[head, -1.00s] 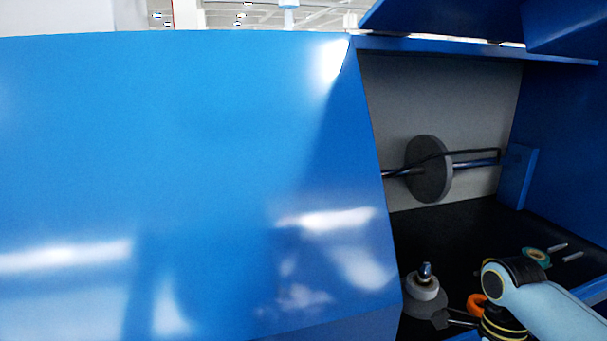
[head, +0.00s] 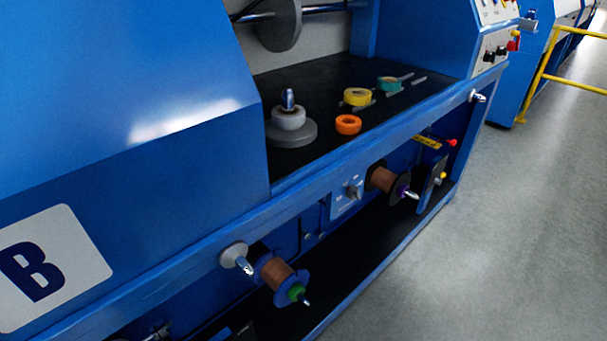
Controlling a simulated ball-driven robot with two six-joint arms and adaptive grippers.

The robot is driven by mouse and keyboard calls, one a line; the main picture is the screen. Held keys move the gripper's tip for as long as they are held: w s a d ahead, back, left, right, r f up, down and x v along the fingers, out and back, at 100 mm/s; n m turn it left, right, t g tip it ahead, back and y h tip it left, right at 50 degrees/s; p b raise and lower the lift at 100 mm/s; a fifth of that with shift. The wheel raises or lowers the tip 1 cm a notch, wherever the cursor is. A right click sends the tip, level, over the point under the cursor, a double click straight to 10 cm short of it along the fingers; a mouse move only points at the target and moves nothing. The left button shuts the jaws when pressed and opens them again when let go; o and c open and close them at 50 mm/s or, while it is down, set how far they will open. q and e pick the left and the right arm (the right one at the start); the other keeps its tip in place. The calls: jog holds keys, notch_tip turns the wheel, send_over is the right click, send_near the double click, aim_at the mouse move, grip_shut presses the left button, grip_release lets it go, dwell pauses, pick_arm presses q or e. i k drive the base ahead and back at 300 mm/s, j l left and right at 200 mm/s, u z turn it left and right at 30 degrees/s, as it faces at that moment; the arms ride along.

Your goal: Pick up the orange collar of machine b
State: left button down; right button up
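The orange collar (head: 348,124) lies flat on the black shelf inside the blue machine, which carries a large letter B (head: 31,272) on a white plate. It is a short ring, with a yellow collar (head: 357,97) just behind it and a teal collar (head: 389,84) farther back to the right. A grey stepped pulley (head: 290,122) with a metal tip stands to its left. Nothing touches the orange collar. Neither of my grippers shows in the head view now.
The shelf's blue front rail (head: 395,132) runs in front of the collars. Below it, a copper-coloured spool with blue flanges (head: 276,272) and a darker spool (head: 386,181) stick out. A yellow railing (head: 572,82) stands at the far right. The grey floor (head: 480,240) at right is clear.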

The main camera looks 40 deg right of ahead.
aim_at(348, 125)
jog(key=z, duration=1.45)
